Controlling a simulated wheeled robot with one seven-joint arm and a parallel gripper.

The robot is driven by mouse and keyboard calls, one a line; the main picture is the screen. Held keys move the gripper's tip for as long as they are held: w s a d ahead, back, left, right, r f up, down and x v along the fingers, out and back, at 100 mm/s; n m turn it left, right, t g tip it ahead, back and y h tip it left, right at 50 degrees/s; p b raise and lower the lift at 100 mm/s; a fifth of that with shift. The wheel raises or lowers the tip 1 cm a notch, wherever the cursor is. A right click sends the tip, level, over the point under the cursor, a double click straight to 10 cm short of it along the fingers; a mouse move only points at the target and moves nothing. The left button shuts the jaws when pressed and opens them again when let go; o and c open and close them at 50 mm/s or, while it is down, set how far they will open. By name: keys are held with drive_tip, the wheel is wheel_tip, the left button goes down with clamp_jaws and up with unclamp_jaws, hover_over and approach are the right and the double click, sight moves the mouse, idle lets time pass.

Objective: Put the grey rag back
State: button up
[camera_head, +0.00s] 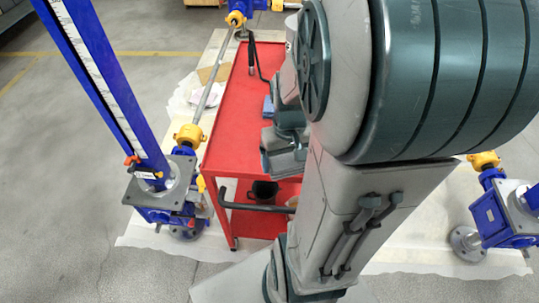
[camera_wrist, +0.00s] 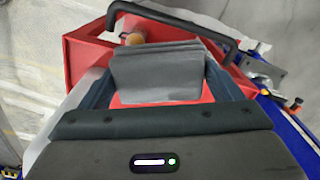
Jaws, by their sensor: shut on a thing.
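The grey rag (camera_wrist: 157,75) is a folded, layered bundle in the wrist view. It sits between the two fingers of my gripper (camera_wrist: 158,68), which are shut on it. Red cart surface shows below and around the rag; I cannot tell whether the rag touches it. My arm covers the right side of the cart.
The cart has a black handle (camera_wrist: 180,12) at its end. A wooden-handled item (camera_wrist: 134,38) is near it. A small blue item (camera_head: 268,107) lies on the cart top. A black container (camera_head: 264,190) is on the lower shelf. Blue screw jacks (camera_head: 160,190) stand on both sides.

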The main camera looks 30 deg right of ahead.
drive_tip(key=shift+w+d+f, duration=0.1)
drive_tip(key=shift+w+d, duration=0.1)
drive_tip(key=shift+w, duration=0.1)
drive_tip(key=w+f, duration=0.2)
drive_tip(key=w, duration=0.1)
drive_tip(key=w+d+f, duration=0.1)
drive_tip(key=w+f, duration=0.1)
drive_tip(key=w, duration=0.2)
drive_tip(key=w+f, duration=0.2)
drive_tip(key=w, duration=0.2)
drive_tip(key=shift+d+f, duration=0.15)
drive_tip(key=shift+f, duration=2.15)
drive_tip(key=o, duration=0.7)
wheel_tip(320, 180, up, 12)
drive_tip(key=s+a+r+n+t, duration=0.2)
drive_tip(key=s+a+r, duration=0.7)
drive_tip(key=s+a, duration=0.3)
drive_tip(key=shift+r+t+p, duration=0.25)
drive_tip(key=shift+t+p, duration=0.15)
drive_tip(key=shift+p, duration=0.05)
